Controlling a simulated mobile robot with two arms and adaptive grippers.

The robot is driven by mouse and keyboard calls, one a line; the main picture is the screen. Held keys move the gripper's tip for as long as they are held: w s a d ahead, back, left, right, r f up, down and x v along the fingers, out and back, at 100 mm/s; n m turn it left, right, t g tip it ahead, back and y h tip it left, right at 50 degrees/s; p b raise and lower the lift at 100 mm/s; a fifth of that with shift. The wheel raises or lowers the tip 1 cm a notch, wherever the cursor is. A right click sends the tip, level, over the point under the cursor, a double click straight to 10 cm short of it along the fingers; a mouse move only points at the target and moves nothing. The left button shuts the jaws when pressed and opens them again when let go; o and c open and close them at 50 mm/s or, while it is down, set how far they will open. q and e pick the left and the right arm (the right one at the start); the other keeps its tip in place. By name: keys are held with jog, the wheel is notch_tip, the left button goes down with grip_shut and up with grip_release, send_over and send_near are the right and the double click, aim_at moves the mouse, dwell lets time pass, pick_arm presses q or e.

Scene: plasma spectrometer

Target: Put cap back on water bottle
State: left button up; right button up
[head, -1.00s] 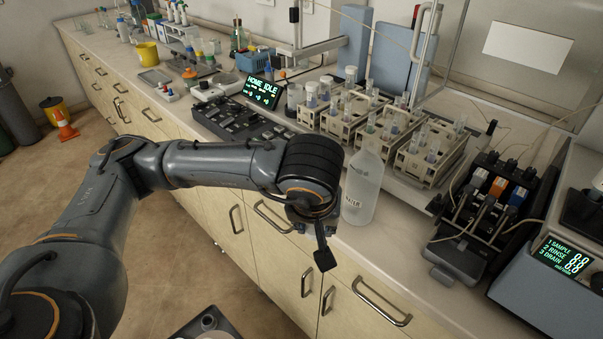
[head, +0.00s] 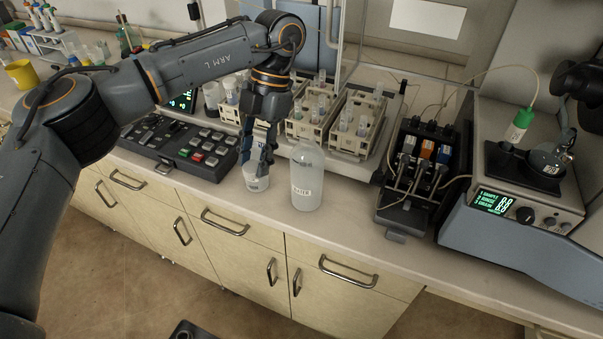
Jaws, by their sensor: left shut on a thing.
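The water bottle (head: 307,180) is translucent with a "WATER" label. It stands upright near the front edge of the bench, and I see no cap on its mouth. My left gripper (head: 266,162) points down just left of the bottle, apart from it. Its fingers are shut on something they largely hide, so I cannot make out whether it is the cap. The fingertips are at a small white labelled cup (head: 255,182); whether they reach into it or stand in front of it is unclear. My right gripper is not in view.
Racks of vials (head: 352,128) stand behind the bottle. A black keypad panel (head: 180,148) is to the left. A pump block with coloured modules (head: 415,170) and an instrument with a green display (head: 491,201) are to the right. Bare bench lies right of the bottle.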

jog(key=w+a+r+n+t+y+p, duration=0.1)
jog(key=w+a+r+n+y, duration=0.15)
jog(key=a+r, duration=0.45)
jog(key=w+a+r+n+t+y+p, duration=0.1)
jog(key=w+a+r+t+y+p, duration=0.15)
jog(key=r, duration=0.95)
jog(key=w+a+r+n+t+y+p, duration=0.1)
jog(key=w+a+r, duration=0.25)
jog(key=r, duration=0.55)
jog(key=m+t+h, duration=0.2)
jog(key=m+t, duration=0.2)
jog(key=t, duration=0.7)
send_near(307, 174)
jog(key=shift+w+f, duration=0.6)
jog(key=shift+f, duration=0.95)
pick_arm(q)
jog(key=w+d+r+n+t+h, duration=0.2)
jog(key=d+r+n+h, duration=0.1)
jog(key=n, duration=0.9)
jog(key=w+d+r+n+t+h, duration=0.1)
jog(key=w+d+r+n+h, duration=0.2)
jog(key=r+n, duration=0.5)
jog(key=d+n+h, duration=0.1)
jog(key=d+n, duration=0.1)
jog(key=n, duration=0.3)
jog(key=shift+w+d+t+p, duration=0.15)
jog(key=shift+d+t+p, duration=0.15)
jog(key=shift+t+p, duration=0.1)
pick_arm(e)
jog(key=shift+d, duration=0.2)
